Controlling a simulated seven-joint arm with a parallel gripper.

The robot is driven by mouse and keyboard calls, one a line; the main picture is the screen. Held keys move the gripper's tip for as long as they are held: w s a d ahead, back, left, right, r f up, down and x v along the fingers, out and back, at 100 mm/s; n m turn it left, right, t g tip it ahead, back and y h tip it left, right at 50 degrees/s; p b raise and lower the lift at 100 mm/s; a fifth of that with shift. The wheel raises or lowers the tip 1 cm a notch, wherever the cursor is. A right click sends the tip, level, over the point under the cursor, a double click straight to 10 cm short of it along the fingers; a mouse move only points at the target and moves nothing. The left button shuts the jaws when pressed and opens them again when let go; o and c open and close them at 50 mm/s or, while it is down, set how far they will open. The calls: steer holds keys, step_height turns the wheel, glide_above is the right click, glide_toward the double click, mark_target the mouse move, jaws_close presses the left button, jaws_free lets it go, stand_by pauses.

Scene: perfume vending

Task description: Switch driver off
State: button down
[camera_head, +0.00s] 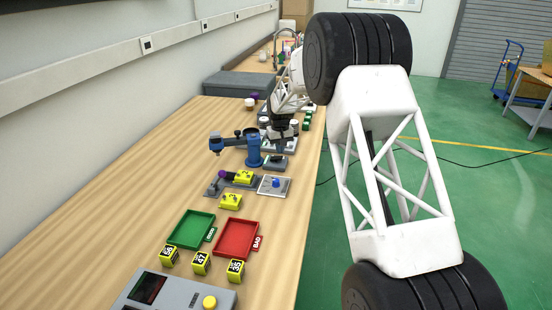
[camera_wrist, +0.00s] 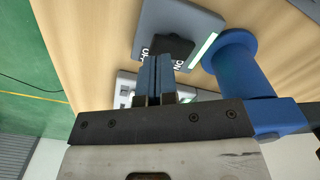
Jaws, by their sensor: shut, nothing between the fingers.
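The driver's switch is a grey box with a black rocker (camera_wrist: 168,45) marked ON and OFF in the wrist view. The grey box (camera_wrist: 190,18) lies flat on the wooden table, with a pale green strip along one side. My gripper (camera_wrist: 156,60) is shut and empty, its blue fingertips right at the rocker's edge; I cannot tell whether they touch it. The fingers hide part of the lettering, and the rocker's tilt is unclear. The blue driver stand (camera_wrist: 240,65) rises beside the box. In the head view the stand (camera_head: 253,148) is left of my arm's end.
A green tray (camera_head: 191,229) and a red tray (camera_head: 237,239) sit nearer on the table (camera_head: 120,215), with several yellow numbered blocks (camera_head: 201,263) around. A grey control box (camera_head: 175,292) with a yellow button is at the front. Bare table lies left of the trays.

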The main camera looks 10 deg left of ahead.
mark_target(280, 157)
steer(key=shift+f, duration=1.4)
stand_by(1.3)
steer(key=shift+r, duration=3.5)
steer(key=shift+d+r, duration=0.1)
